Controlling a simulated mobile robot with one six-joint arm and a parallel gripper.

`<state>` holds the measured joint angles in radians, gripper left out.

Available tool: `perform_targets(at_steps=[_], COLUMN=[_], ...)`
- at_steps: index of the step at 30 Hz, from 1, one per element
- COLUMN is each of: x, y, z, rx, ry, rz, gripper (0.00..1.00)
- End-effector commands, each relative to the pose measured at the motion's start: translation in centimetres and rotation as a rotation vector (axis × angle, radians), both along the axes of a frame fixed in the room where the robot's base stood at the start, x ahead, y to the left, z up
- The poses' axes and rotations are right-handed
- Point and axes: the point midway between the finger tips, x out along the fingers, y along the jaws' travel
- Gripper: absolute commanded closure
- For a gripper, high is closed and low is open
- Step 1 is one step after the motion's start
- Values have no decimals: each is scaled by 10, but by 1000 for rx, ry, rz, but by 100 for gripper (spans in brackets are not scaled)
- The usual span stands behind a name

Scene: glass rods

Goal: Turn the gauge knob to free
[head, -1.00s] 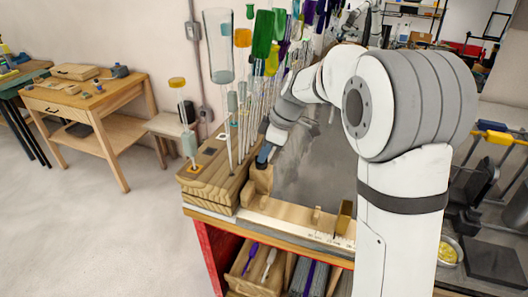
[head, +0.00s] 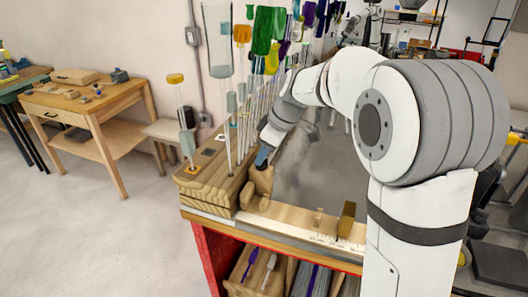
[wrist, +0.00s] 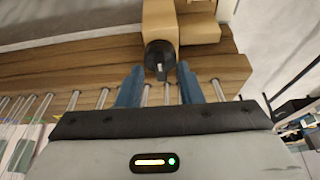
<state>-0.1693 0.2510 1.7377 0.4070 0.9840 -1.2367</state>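The black gauge knob (wrist: 159,56) with a small bar on its face sits on the end of a pale wooden block (wrist: 160,20) in the wrist view. My gripper (wrist: 158,78) has two blue fingers, spread apart, one on each side just short of the knob; the knob's bar lies near the gap between their tips. I cannot tell if either finger touches it. In the head view my gripper (head: 263,158) is at the pale block (head: 260,182) by the left end of the ruled gauge (head: 300,222); the knob is hidden there.
A stepped wooden rack (head: 212,187) with upright glass rods stands just left of my gripper. A brown stop block (head: 347,220) stands on the gauge to the right. A wooden side table (head: 90,108) is at the left.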

Motion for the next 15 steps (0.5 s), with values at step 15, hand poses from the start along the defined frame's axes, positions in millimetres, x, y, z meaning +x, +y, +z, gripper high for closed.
perform_targets(at_steps=[15], x=[-5], y=[-15], z=[37], rx=[1], ry=[-4], rz=[-2], gripper=[67])
